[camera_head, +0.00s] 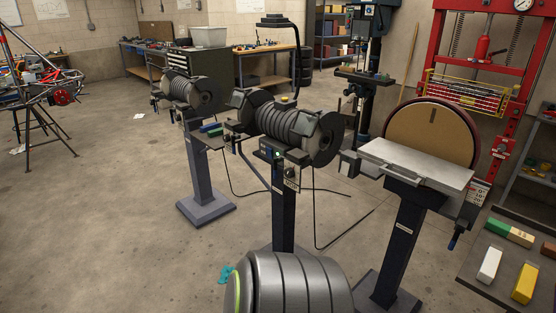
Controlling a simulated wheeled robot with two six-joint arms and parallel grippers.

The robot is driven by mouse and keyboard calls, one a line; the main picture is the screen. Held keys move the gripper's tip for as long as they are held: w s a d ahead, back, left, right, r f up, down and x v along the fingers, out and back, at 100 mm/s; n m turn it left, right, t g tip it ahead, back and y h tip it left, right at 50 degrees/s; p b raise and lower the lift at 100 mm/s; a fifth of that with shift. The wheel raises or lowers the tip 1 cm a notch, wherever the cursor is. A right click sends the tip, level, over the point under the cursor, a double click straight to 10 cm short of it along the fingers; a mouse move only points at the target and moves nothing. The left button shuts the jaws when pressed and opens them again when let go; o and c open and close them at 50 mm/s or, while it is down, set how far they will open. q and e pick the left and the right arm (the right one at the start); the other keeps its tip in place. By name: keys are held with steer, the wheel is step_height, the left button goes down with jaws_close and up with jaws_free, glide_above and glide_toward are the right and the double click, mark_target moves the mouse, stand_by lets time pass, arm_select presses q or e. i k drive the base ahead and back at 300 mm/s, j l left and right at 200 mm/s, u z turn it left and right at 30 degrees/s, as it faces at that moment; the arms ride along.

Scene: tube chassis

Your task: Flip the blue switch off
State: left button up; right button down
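A bench grinder (285,120) stands on a dark pedestal in the middle of the head view. A small switch box (272,154) sits under its front, with a bluish part and a small green spot. This may be the blue switch, but it is too small to tell its position. A small blue handle-like part (453,242) hangs below the disc sander at the right. Neither of my grippers is in view.
A disc sander (420,165) stands to the right and another grinder (190,95) behind left. Black cables (318,230) lie on the floor between the pedestals. A bench (505,270) with coloured blocks is at lower right. The floor at left is mostly open.

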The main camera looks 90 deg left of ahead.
mark_target(269, 151)
steer(key=u, duration=2.75)
